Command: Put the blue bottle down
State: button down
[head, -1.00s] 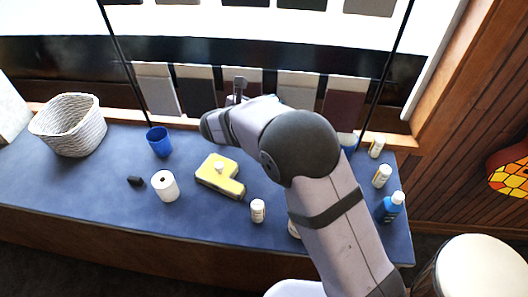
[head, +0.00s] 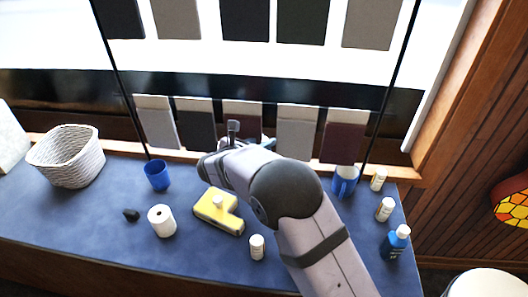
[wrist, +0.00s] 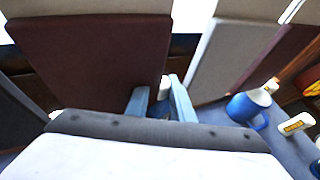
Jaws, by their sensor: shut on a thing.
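My gripper (wrist: 162,103) is raised in front of the hanging panels. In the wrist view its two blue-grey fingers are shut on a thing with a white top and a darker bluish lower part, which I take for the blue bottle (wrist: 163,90). Most of it is hidden by my wrist, and the head view shows little of it behind my arm. Another blue bottle with a white cap (head: 395,243) stands upright at the right end of the blue counter (head: 100,215), apart from my gripper.
A white basket (head: 68,157), blue cup (head: 158,176), dark lump (head: 131,215), white roll (head: 161,221), yellow block (head: 217,211) and small white bottle (head: 257,247) stand on the counter. A blue mug (head: 345,181) and two more small bottles stand at right. Bare counter lies between several things.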

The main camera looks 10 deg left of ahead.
jog(key=shift+f, duration=1.85)
jog(key=shift+f, duration=0.2)
jog(key=c, duration=1.5)
grip_release()
jog(key=shift+c, duration=0.2)
jog(key=shift+r, duration=0.1)
jog(key=shift+r, duration=0.1)
jog(key=v, duration=1.2)
jog(key=shift+b, duration=0.3)
